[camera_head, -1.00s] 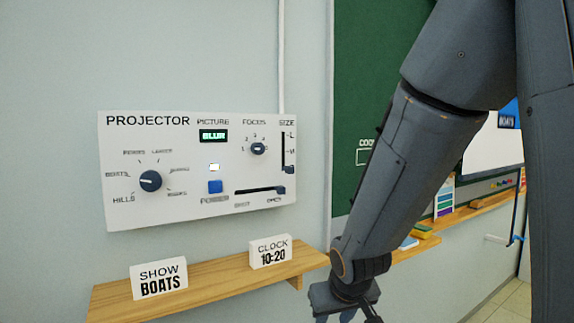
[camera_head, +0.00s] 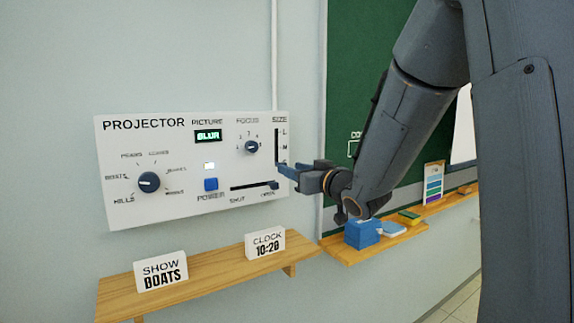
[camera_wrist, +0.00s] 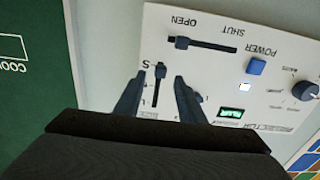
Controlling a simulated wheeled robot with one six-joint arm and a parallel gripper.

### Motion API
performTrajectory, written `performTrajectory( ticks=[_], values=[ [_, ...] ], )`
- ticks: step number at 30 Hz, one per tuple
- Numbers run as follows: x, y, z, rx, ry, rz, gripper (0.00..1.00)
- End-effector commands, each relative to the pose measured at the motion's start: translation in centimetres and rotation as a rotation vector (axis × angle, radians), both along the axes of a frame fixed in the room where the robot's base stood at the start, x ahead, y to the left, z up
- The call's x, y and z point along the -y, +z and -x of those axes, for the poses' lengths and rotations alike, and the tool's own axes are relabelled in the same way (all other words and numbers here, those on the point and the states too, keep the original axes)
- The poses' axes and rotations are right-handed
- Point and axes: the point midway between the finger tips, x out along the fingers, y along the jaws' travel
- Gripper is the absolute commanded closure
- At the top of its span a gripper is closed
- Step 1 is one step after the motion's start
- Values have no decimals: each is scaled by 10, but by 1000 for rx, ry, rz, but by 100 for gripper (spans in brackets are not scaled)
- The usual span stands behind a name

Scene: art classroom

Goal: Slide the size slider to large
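The white projector panel (camera_head: 120,215) is on the wall at the left. Its vertical size slider track (camera_head: 276,145) is near the panel's right edge, marked L at the top and M midway. In the upside-down wrist view, the dark blue size slider knob (camera_wrist: 160,71) sits at the S end of its track (camera_wrist: 155,97). My gripper (camera_wrist: 158,79) is open, with one finger on each side of that knob; contact cannot be told. In the head view my gripper (camera_head: 284,171) covers the knob and the track's lower end.
The horizontal shutter slider knob (camera_wrist: 182,43) is close by, at OPEN. The panel also has a focus knob (camera_head: 251,147), a blue power button (camera_head: 211,184) and a picture dial (camera_head: 149,182). A wooden shelf (camera_head: 215,262) below holds two signs. A blue box (camera_head: 362,233) stands on the right ledge.

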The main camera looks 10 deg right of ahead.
Motion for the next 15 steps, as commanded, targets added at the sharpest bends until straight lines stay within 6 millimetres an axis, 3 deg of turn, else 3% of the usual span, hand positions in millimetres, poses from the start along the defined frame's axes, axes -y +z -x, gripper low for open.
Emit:
performTrajectory(
  ticks=[6, 15],
  values=[
    [-9, 0, -27, -2, 0, -2, 64],
    [-13, 0, -37, -1, -1, 0, 64]
  ],
)
